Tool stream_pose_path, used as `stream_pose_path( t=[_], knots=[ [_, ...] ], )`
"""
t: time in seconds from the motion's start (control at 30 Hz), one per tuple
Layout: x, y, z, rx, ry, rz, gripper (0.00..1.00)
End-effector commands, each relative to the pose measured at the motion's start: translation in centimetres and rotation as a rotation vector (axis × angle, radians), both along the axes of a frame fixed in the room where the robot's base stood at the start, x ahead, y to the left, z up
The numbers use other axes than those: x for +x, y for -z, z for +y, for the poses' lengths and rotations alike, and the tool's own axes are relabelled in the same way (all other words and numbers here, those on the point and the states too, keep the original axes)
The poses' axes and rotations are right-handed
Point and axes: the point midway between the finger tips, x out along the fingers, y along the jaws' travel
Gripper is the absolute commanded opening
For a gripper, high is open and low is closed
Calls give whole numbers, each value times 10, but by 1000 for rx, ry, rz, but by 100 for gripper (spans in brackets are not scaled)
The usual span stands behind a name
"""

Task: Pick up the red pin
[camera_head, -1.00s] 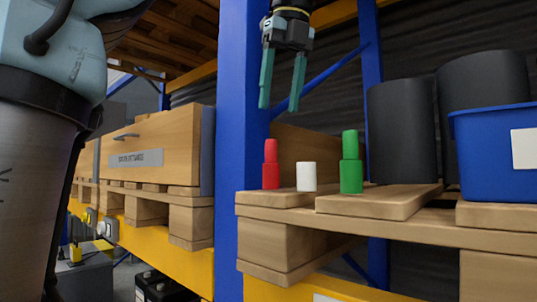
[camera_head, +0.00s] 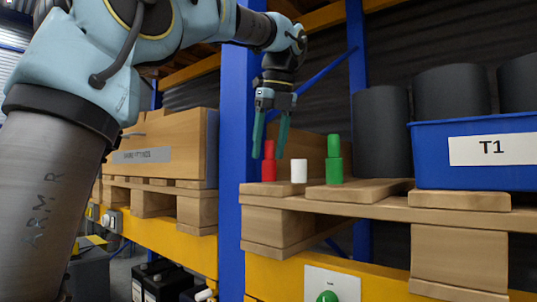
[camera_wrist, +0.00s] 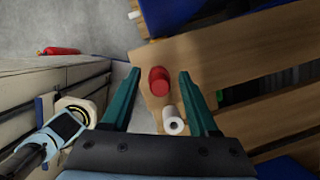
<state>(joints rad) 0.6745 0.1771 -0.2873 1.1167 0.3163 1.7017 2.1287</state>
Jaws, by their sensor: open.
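The red pin (camera_head: 269,162) stands upright near the left end of the wooden pallet (camera_head: 375,199), narrower at its top than at its base. In the wrist view the red pin (camera_wrist: 158,81) lies between my open fingers and a little beyond them. My gripper (camera_head: 268,154) is open with teal fingers pointing down, its tips close to the top of the pin. In the wrist view my gripper (camera_wrist: 158,77) holds nothing.
A white cylinder (camera_head: 299,171) stands right beside the red pin, and a green pin (camera_head: 334,160) is farther right. A blue bin (camera_head: 432,157) and dark cylinders (camera_head: 381,130) are to the right. A blue upright (camera_head: 231,130) stands close on the left.

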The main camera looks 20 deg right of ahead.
Motion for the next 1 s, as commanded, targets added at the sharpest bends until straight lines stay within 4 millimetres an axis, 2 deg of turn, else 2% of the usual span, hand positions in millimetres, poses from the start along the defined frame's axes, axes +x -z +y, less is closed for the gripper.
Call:
stream_pose_path(
  t=[0.07,0.6,1.0],
  knots=[
    [0,0,0,0,0,0,60],
    [-1,0,0,0,0,0,0],
    [-1,-1,0,0,0,0,0]
  ],
)
